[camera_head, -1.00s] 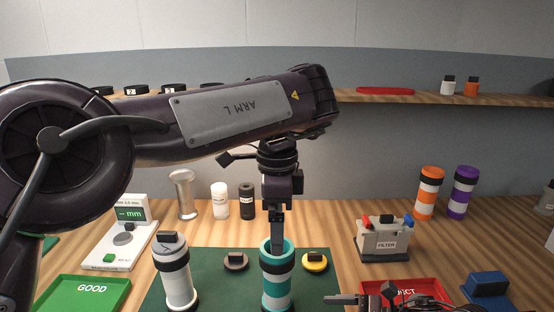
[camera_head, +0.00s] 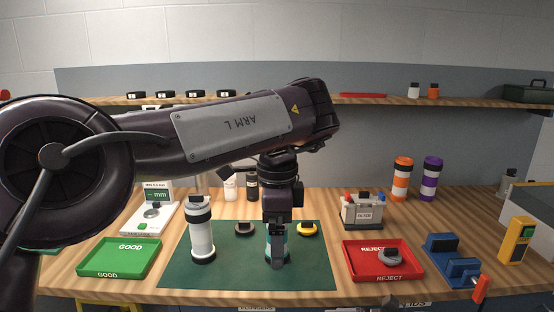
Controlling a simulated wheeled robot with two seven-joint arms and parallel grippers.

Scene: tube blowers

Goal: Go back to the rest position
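My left arm reaches in from the left across the upper middle. Its gripper (camera_head: 278,262) points down in front of the teal-and-white tube (camera_head: 290,245) on the green mat (camera_head: 187,272), hiding much of it. The fingers show edge-on, so their opening and any contact with the tube are unclear. My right gripper is not in view. A white tube with dark bands (camera_head: 201,238) stands upright on the mat, left of the gripper. A grey disc with a dark knob (camera_head: 244,229) and a yellow one (camera_head: 306,229) lie on either side of the teal tube.
A green GOOD tray (camera_head: 119,258) lies left and a red REJECT tray (camera_head: 358,262) right, with a grey knobbed disc (camera_head: 391,257) in it. A filter box (camera_head: 362,213), orange tube (camera_head: 401,180), purple tube (camera_head: 430,180) and blue device (camera_head: 450,258) stand at right. A shelf (camera_head: 385,100) runs behind.

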